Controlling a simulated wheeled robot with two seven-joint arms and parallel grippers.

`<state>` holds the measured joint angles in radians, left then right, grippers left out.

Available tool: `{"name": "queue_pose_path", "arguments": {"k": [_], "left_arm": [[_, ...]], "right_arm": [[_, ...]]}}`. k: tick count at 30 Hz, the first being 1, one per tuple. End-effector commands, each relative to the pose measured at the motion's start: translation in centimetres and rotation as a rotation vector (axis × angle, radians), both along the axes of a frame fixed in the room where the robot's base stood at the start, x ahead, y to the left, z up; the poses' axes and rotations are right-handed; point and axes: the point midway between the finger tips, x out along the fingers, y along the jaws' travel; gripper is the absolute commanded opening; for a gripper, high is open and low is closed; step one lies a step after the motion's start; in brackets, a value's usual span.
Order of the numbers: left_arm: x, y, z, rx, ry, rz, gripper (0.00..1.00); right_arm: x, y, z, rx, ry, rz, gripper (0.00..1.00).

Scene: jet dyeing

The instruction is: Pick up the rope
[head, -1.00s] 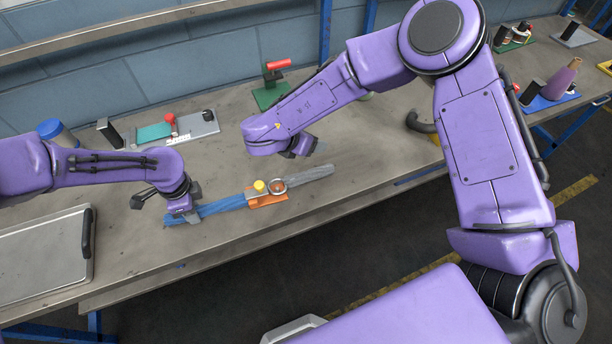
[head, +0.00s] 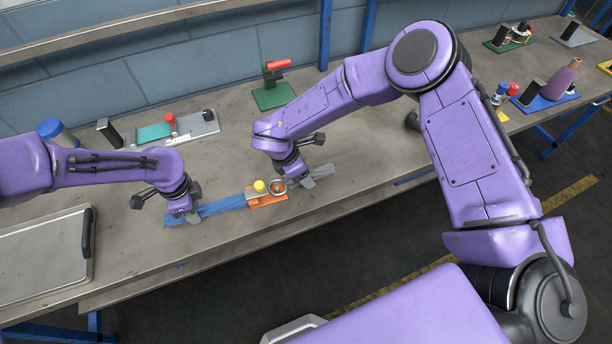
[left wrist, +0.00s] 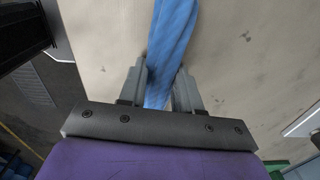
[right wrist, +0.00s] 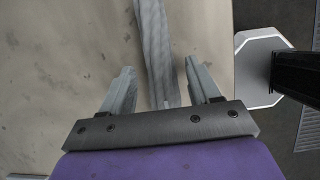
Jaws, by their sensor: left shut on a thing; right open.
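The rope lies across the table as a flat band through an orange block (head: 268,199) with a yellow knob and a ring. Its left part is blue (head: 222,207) and its right part is grey (head: 324,173). My left gripper (head: 181,217) is shut on the blue part, which shows between its fingers in the left wrist view (left wrist: 168,60). My right gripper (head: 301,182) is open over the grey part. In the right wrist view the grey part (right wrist: 155,45) runs between the spread fingers (right wrist: 163,92), apart from both.
A metal tray (head: 45,250) with a black handle is at the left. Behind stand a grey board with a teal pad (head: 180,130) and a green stand (head: 273,94) with a red handle. Bare table lies around the rope; the front edge is close.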

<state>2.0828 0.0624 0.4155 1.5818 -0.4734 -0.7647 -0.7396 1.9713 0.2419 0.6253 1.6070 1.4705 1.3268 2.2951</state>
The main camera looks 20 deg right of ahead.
Motion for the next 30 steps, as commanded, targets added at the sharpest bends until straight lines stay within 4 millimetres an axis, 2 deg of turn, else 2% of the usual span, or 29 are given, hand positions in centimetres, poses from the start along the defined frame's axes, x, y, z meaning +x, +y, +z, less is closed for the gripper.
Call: {"name": "queue_pose_path", "arguments": {"k": [3, 8, 9, 14, 15, 23, 26, 30], "left_arm": [[0.0, 0.0, 0.0, 0.0, 0.0, 0.0, 0.01], [0.0, 0.0, 0.0, 0.0, 0.0, 0.0, 0.01], [0.0, 0.0, 0.0, 0.0, 0.0, 0.0, 0.01], [0.0, 0.0, 0.0, 0.0, 0.0, 0.0, 0.01], [0.0, 0.0, 0.0, 0.0, 0.0, 0.0, 0.01], [0.0, 0.0, 0.0, 0.0, 0.0, 0.0, 0.01], [0.0, 0.0, 0.0, 0.0, 0.0, 0.0, 0.01], [0.0, 0.0, 0.0, 0.0, 0.0, 0.0, 0.01]], "right_arm": [[0.0, -0.3, -0.9, 0.0, -0.001, 0.001, 0.61], [0.0, -0.4, -0.9, 0.0, -0.001, 0.001, 0.61], [0.0, -0.3, -0.9, 0.0, 0.0, 0.002, 0.58], [0.0, -0.3, -0.9, 0.0, 0.0, 0.002, 0.06], [0.0, -0.3, -0.9, 0.0, 0.0, 0.002, 0.0], [0.1, -0.3, -0.6, 0.0, -0.001, 0.002, 0.0], [0.1, -0.3, 0.8, 0.001, -0.004, 0.002, 0.0], [0.1, -0.3, 4.3, 0.001, -0.005, 0.001, 0.0]]}}
